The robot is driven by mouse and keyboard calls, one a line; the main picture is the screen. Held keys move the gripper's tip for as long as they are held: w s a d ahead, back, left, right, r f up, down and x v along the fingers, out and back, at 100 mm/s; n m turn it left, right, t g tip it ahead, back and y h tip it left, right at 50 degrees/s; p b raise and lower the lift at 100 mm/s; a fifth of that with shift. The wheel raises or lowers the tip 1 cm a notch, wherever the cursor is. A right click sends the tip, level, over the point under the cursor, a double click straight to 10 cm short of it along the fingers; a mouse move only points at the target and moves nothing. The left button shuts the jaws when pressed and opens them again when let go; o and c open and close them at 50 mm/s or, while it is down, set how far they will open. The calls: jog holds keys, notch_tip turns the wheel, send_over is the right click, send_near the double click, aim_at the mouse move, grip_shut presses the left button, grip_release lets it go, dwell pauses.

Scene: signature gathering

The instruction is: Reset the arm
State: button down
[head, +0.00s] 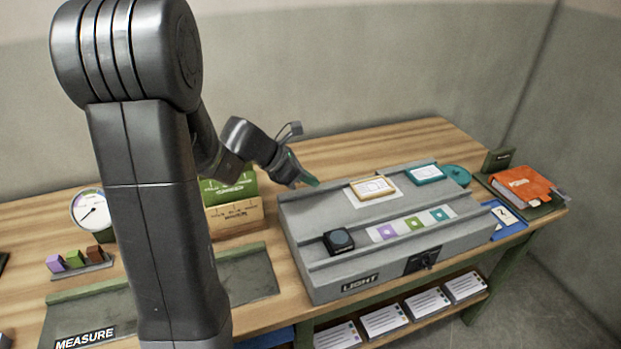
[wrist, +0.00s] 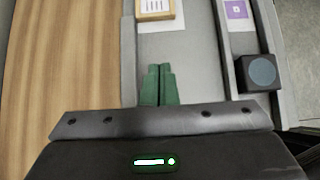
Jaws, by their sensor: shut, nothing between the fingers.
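My gripper (head: 306,179) has green fingers and is above the back left part of the grey LIGHT box (head: 322,285) in the head view. In the wrist view my gripper (wrist: 158,70) has its two green fingers together with nothing between them. Below and past the fingertips, a wood-framed card (wrist: 155,8) lies on a white sheet on the box; the card also shows in the head view (head: 373,187). My arm bends over the table and hides part of it.
A black block with a round top (head: 339,241) sits on the box, near purple, green and teal tiles (head: 413,223). An orange book (head: 524,184) lies at the right. A dial (head: 91,209) and small coloured blocks (head: 74,258) stand at the left. Printed cards (head: 384,320) fill a lower shelf.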

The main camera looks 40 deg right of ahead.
jog(key=shift+a+r, duration=0.1)
dwell(0.3)
send_near(355, 195)
jog(key=f, duration=0.3)
jog(key=shift+s+f, duration=0.3)
jog(key=shift+f, duration=0.1)
jog(key=d, duration=0.2)
jog(key=s+d, duration=0.1)
jog(key=d, duration=0.1)
jog(key=shift+f, duration=0.15)
jog(key=shift+a, duration=0.2)
jog(key=shift+w, duration=0.1)
